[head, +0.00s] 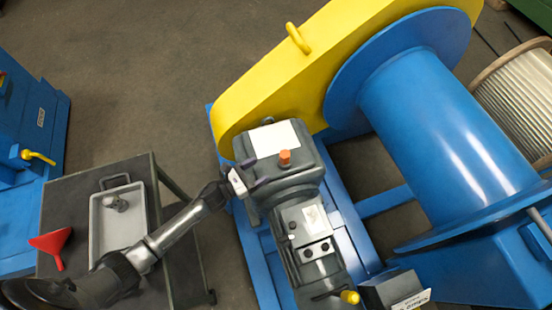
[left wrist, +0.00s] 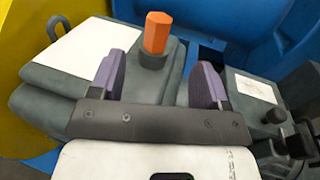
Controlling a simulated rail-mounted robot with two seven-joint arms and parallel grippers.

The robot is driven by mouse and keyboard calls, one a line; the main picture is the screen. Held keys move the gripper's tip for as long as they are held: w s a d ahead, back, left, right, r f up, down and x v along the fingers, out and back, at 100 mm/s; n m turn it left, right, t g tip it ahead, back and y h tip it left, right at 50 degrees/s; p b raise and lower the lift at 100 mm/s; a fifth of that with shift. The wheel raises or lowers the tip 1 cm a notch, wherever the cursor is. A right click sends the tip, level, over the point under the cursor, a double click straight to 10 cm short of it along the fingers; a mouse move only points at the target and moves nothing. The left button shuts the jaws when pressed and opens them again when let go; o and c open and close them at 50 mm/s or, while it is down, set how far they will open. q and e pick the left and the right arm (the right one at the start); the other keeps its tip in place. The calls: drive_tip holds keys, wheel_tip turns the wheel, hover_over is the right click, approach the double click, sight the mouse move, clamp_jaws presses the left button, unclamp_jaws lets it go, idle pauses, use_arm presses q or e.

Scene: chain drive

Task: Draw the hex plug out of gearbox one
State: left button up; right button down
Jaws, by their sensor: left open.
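The orange hex plug (head: 285,157) stands upright in a boss on top of the grey gearbox (head: 300,178). In the left wrist view the orange hex plug (left wrist: 157,32) rises beyond the gap between the purple fingers. My left gripper (head: 258,172) is at the left side of the gearbox top, left of the plug. Its two fingers (left wrist: 158,82) are spread with nothing between them, and the plug looks clear of both. My right gripper is in neither view.
A grey cart (head: 170,265) at the left holds a metal tray (head: 104,245) with a small grey part (head: 116,202) in it, and a red funnel (head: 52,243). A yellow chain guard (head: 290,70) and a blue drum (head: 430,130) stand behind and right of the gearbox.

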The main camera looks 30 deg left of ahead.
sight(286, 154)
use_arm(q)
drive_tip(key=b+x, duration=0.2)
drive_tip(key=x, duration=0.9)
drive_tip(key=shift+w+d+r, duration=0.1)
drive_tip(key=shift+w, duration=0.15)
drive_tip(key=shift+c, duration=0.4)
drive_tip(key=shift+c, duration=1.4)
drive_tip(key=c, duration=0.6)
drive_tip(key=shift+r, duration=0.1)
drive_tip(key=shift+c, duration=0.3)
